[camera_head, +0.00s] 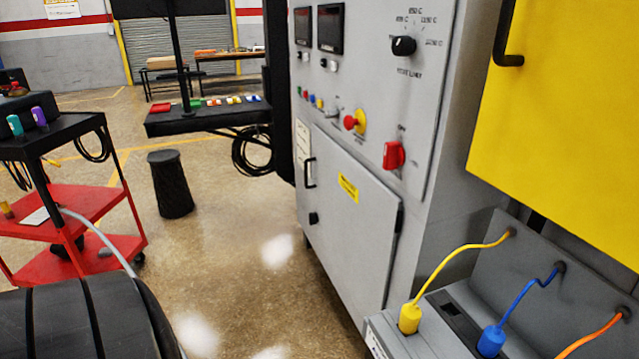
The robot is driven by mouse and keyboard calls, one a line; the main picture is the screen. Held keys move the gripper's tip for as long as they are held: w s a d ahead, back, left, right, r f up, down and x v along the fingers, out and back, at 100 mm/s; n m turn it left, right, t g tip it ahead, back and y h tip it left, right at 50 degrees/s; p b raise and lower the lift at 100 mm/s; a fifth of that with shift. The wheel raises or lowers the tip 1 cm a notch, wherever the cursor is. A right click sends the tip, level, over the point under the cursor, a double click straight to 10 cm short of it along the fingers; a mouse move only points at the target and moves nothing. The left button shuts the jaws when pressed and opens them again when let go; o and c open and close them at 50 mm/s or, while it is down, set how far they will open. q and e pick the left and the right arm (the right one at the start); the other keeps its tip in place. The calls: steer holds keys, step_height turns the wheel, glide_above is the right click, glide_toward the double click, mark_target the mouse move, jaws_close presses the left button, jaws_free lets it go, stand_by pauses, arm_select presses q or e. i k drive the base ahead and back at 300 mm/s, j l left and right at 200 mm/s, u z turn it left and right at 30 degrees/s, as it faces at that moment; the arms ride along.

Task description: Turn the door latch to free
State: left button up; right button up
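The grey furnace cabinet stands right of the middle, with a closed grey lower door (355,235). A small black knob (313,218), possibly the latch, sits near this door's left edge, below a black bar handle (309,172). I cannot tell which way the knob is turned. A yellow panel (570,110) with a black handle (508,40) fills the upper right; its right side is cut off by the frame. I cannot tell which of these is the door latch of the task. Neither of my grippers shows.
The cabinet front carries a red rotary switch (393,155), a red button (350,122) and a black selector knob (403,46). Yellow (409,318) and blue (491,340) plugs stand at lower right. A red cart (90,200) stands left. Floor before the cabinet is clear.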

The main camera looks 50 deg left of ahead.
mark_target(313, 218)
steer(key=u, duration=1.65)
steer(key=i+j+z, duration=0.2)
steer(key=z, duration=0.25)
steer(key=i+j+z, duration=0.4)
steer(key=i+j, duration=0.25)
steer(key=i+j+z, duration=0.15)
steer(key=j, duration=0.3)
steer(key=i+j, duration=0.3)
steer(key=i+j+z, duration=0.15)
steer(key=j, duration=0.35)
steer(key=i+j, duration=0.2)
steer(key=j, duration=0.15)
steer(key=i+j, duration=0.45)
steer(key=j, duration=0.2)
